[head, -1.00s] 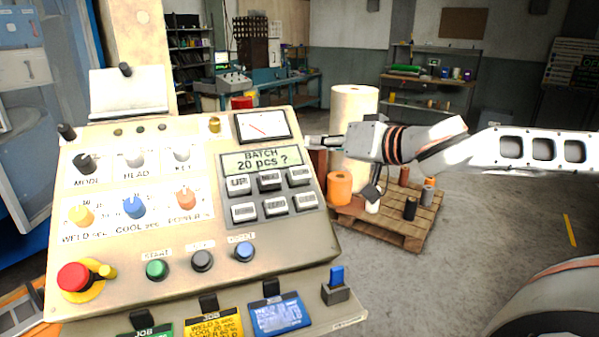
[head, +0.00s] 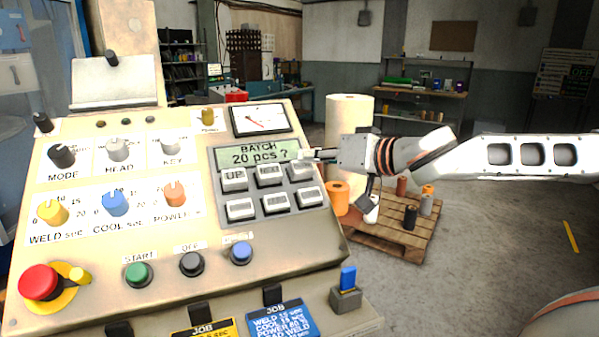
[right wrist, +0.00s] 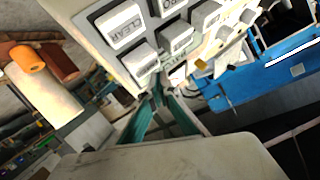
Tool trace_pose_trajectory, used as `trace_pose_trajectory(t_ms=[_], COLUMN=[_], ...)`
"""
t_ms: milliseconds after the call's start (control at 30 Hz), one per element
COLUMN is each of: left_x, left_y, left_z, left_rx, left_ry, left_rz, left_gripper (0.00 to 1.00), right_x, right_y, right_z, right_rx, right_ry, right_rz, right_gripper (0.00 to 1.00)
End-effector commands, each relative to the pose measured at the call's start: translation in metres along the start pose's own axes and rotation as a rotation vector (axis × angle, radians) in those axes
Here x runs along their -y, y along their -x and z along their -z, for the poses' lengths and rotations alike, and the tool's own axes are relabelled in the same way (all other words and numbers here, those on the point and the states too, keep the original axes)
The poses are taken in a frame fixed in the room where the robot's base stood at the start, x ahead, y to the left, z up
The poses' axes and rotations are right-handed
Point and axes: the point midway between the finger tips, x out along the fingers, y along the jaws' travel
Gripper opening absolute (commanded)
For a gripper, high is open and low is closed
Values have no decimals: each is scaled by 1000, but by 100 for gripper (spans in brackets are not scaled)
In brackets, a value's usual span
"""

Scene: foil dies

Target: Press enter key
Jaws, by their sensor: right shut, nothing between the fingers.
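The control panel keypad shows two rows of grey keys under a display (head: 258,155) reading "BATCH 20 pcs ?". The top row starts with the UP key (head: 234,178) and ends with the top right key (head: 300,170). In the right wrist view a key reads CLEAR (right wrist: 122,25); the enter label cannot be read. My right gripper (head: 306,155) is shut and empty, its tips by the right end of the display, just above the top right key. In the right wrist view its teal fingers (right wrist: 158,92) point at the keypad; contact cannot be told. My left gripper is not in view.
A red stop button (head: 39,282), green START button (head: 138,274), knobs and a gauge (head: 262,119) share the panel. Job cards (head: 283,318) stand along its front edge. A pallet (head: 390,234) with rolls is at the right; open floor lies beyond.

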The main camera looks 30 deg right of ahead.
Motion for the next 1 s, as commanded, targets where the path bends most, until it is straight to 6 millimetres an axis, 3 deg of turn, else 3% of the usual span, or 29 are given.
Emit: trace_pose_trajectory(t_ms=[1000], left_x=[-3], left_y=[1], left_z=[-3], left_rx=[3], left_ry=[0], left_rz=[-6], left_gripper=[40], right_x=[0], right_y=[-1], right_z=[0], right_rx=[-2], right_ry=[1], right_rz=[1], right_gripper=[0])
